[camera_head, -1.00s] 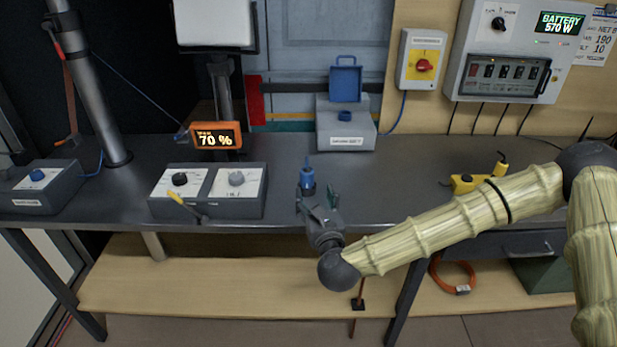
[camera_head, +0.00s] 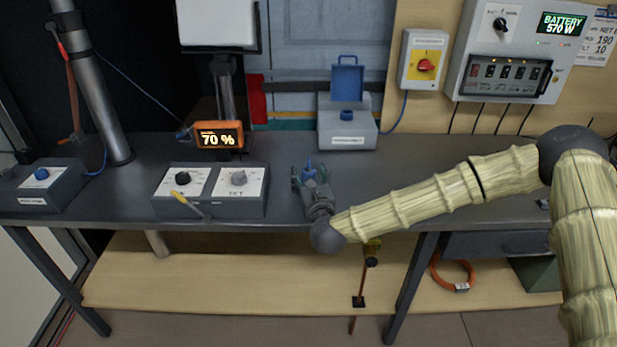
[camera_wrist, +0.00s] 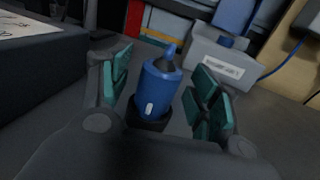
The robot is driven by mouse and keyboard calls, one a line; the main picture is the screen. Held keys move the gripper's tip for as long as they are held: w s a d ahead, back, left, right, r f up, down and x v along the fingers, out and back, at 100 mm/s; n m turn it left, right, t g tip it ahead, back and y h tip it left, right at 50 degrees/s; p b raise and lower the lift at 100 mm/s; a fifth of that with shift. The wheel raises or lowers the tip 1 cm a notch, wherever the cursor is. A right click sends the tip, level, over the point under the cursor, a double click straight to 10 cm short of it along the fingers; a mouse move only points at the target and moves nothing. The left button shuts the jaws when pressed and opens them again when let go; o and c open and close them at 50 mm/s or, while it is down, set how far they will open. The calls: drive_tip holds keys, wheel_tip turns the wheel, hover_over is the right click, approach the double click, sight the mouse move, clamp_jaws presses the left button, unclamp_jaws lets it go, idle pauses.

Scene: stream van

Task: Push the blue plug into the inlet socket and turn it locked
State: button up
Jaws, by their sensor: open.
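The blue plug (camera_wrist: 158,88) stands upright in a dark holder (camera_wrist: 146,121) on the bench. In the wrist view it sits between the teal pads of my gripper (camera_wrist: 163,92), with a gap on both sides. My gripper is open around it. In the head view the plug (camera_head: 310,171) shows just beyond my gripper (camera_head: 311,180), partly hidden by it. The inlet box (camera_head: 346,130) stands at the back of the bench with its blue lid (camera_head: 347,84) raised. The inside of its socket is hard to make out.
A grey box with two knobs (camera_head: 210,191) and a yellow screwdriver (camera_head: 187,204) lie left of my gripper. An orange display (camera_head: 219,135) stands behind them. The bench between plug and inlet box is clear. A red-switch box (camera_head: 423,66) hangs on the right wall.

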drive_tip(key=shift+c, duration=0.4)
drive_tip(key=c, duration=1)
drive_tip(key=shift+c, duration=0.5)
drive_tip(key=shift+r, duration=0.1)
